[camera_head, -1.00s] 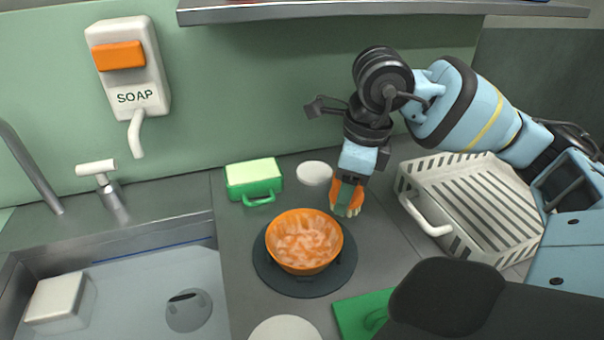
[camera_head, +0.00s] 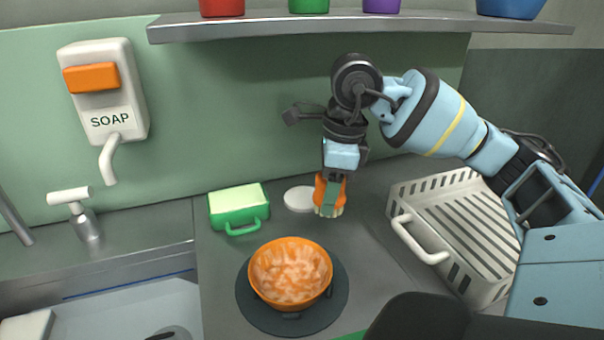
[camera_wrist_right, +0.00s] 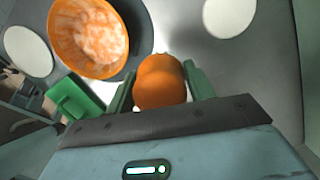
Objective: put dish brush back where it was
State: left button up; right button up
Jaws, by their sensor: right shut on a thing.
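My right gripper (camera_head: 330,190) points down and is shut on the dish brush, which has an orange body (camera_head: 320,192) and pale bristles at its lower end. In the right wrist view the orange top of the brush (camera_wrist_right: 160,82) sits between the two green fingers. The brush is upright, just right of and in front of a white disc (camera_head: 297,199) on the counter; this disc also shows in the wrist view (camera_wrist_right: 229,14). I cannot tell how far the bristles are above the counter. My left gripper is not in view.
An orange bowl with a foamy inside (camera_head: 290,285) stands on a dark round mat (camera_head: 246,310). A green sponge holder (camera_head: 238,222) is left of the disc. A white dish rack (camera_head: 450,262) stands right, the sink left. A shelf (camera_head: 400,27) runs above.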

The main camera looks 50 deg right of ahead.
jog(key=w+d, duration=0.2)
jog(key=w, duration=0.2)
jog(key=w+d+f, duration=0.1)
jog(key=w+d, duration=0.1)
jog(key=w, duration=0.2)
jog(key=w+d+f, duration=0.1)
jog(key=w+d, duration=0.1)
jog(key=w, duration=0.1)
jog(key=shift+w+d+f, duration=0.2)
jog(key=shift+w+d, duration=0.1)
jog(key=shift+w, duration=0.1)
jog(key=shift+f, duration=0.4)
jog(key=shift+f, duration=0.1)
notch_tip(320, 180, down, 3)
jog(key=shift+f+b, duration=0.1)
jog(key=shift+b, duration=0.2)
jog(key=shift+w+f, duration=0.15)
jog(key=shift+f, duration=0.1)
jog(key=o, duration=0.9)
jog(key=shift+f, duration=0.15)
jog(key=shift+o, duration=0.2)
